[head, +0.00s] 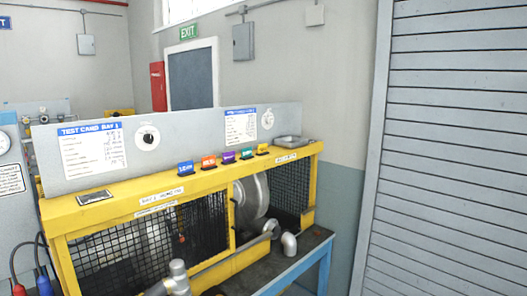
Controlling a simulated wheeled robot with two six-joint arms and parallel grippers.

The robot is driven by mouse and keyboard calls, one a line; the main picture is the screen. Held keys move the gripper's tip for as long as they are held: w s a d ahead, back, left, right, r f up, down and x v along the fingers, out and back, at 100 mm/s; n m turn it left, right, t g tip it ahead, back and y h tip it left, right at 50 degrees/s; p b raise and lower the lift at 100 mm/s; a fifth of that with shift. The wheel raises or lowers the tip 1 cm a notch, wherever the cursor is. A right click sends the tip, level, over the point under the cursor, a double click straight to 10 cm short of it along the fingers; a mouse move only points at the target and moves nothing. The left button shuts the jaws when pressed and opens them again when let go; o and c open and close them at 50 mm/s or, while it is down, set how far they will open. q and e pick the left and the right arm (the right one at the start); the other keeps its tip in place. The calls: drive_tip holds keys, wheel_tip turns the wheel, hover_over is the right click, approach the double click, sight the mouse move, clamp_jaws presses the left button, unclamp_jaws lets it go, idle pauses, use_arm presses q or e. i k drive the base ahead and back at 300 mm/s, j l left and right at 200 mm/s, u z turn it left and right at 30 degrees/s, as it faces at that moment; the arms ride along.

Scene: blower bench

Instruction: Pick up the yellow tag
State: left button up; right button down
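The yellow tag (262,149) stands on the yellow ledge (222,172) along the top of the bench cage, at the right end of a row of coloured tags. To its left are a green tag (247,154), a purple tag (229,157), an orange-red tag (208,162) and a blue tag (185,168). The yellow tag is small here and its lettering is not readable. Neither of my grippers is in view.
A grey panel (190,133) with test cards and dials rises behind the ledge. A shallow metal tray (288,141) sits right of the yellow tag. Grey pipe fittings (289,243) and the mesh cage (112,252) are below. A slatted shutter (450,150) stands at right.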

sight(262, 149)
drive_tip(key=i+l, duration=0.85)
drive_tip(key=i+l+z, duration=0.15)
drive_tip(key=i+l, duration=0.75)
drive_tip(key=i, duration=0.15)
